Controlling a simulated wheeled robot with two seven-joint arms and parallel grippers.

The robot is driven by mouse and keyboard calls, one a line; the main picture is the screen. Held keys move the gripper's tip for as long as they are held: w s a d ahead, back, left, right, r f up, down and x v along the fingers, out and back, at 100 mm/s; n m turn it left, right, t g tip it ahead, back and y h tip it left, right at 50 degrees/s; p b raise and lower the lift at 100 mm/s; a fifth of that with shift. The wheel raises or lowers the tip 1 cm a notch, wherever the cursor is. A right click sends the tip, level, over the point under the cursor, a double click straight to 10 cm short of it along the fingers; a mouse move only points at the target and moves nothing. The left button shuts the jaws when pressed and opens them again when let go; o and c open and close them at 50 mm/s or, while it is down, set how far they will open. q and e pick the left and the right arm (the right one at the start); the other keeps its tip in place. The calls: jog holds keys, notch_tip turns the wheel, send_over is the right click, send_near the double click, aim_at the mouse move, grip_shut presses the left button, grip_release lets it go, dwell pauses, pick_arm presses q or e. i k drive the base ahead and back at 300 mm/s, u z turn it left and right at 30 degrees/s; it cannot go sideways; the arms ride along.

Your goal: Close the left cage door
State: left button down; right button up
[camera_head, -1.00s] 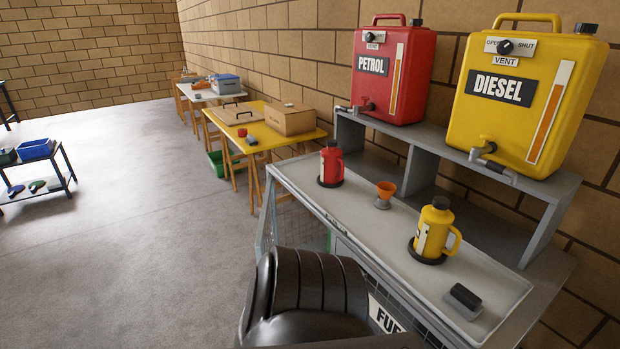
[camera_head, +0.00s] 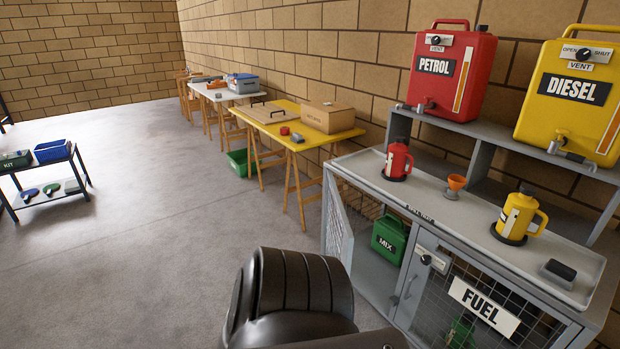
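The left cage door (camera_head: 338,222) is a mesh door in a grey frame at the left end of the fuel bench. It stands open, swung out from the cabinet front. A green MIX can (camera_head: 388,240) shows inside the open left compartment. The right cage door (camera_head: 462,300), with a FUEL sign (camera_head: 484,306), appears closed. A black rounded part of my own arm fills the bottom middle, in front of the bench and left of the cabinet. Neither gripper's fingers show.
The bench top (camera_head: 450,205) holds a red jug (camera_head: 397,161), an orange funnel (camera_head: 456,183) and a yellow jug (camera_head: 518,217). A yellow trestle table (camera_head: 310,140) stands beyond. A low rack (camera_head: 45,180) is at left. Open floor lies between.

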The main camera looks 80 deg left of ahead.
aim_at(346, 254)
jog(key=z, duration=0.05)
jog(key=k, duration=0.1)
jog(key=u, duration=2.45)
jog(key=i, duration=0.5)
jog(key=z, duration=0.05)
jog(key=k, duration=1.15)
jog(key=u, duration=1.35)
jog(key=i, duration=1.35)
jog(key=z, duration=0.55)
jog(key=i, duration=0.4)
jog(key=z, duration=0.4)
